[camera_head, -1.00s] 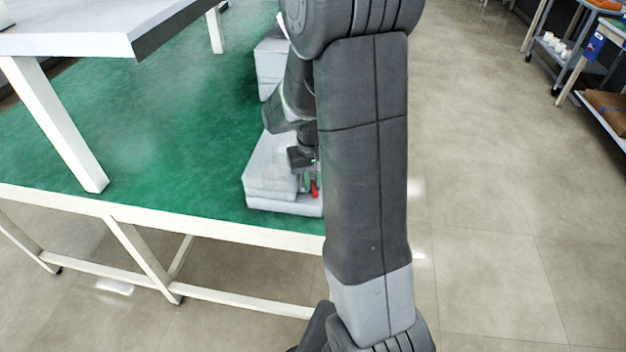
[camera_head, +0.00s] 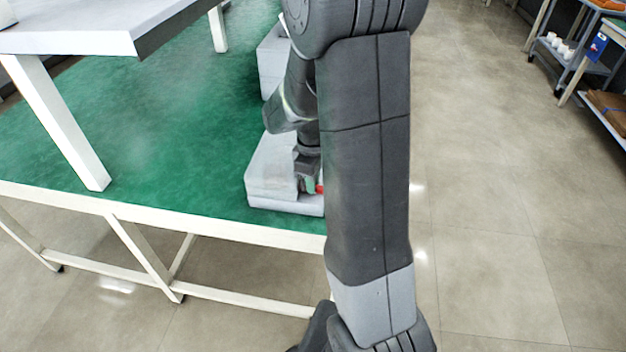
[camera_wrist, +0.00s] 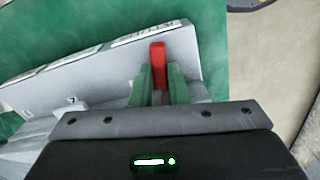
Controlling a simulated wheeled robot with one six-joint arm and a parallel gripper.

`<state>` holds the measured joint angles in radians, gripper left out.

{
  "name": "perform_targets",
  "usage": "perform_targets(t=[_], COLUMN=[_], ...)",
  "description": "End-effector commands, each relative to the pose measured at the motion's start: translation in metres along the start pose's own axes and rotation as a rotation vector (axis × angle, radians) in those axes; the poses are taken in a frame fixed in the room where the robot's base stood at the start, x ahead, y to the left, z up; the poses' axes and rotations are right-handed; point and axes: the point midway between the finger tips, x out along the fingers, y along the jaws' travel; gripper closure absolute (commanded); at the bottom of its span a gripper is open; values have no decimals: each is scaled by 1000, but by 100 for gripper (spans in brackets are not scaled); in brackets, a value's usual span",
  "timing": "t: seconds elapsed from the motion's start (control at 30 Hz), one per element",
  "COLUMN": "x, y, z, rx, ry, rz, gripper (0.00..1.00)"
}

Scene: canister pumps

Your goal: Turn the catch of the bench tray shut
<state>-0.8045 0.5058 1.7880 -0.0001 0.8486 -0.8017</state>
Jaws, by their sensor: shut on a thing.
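The bench tray is a light grey block on the green bench top, seen in the head view (camera_head: 270,180) and in the wrist view (camera_wrist: 105,80). Its catch is a red lever, seen in the wrist view (camera_wrist: 158,54). A bit of the red also shows in the head view (camera_head: 319,188), beside my arm. My gripper (camera_wrist: 160,82) has green fingers, one on each side of the red catch, and is shut on it. The lower part of the catch is hidden between the fingers. My arm covers the right side of the tray in the head view.
The green bench top (camera_head: 130,150) has a pale front rail. A raised white shelf (camera_head: 70,38) on legs stands at the left. Another grey block (camera_head: 271,60) sits farther back. The tiled floor to the right is clear up to carts at the far right.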

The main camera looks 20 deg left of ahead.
Motion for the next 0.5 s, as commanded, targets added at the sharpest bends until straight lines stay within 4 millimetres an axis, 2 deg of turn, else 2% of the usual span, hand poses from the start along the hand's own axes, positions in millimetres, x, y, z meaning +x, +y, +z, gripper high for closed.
perform_targets(t=[0.2, 0.5], x=[-1, -1], y=[0, 0], z=[-1, -1], rx=[-125, -206], ry=[2, 3], rz=[3, 3], gripper=[100, 100])
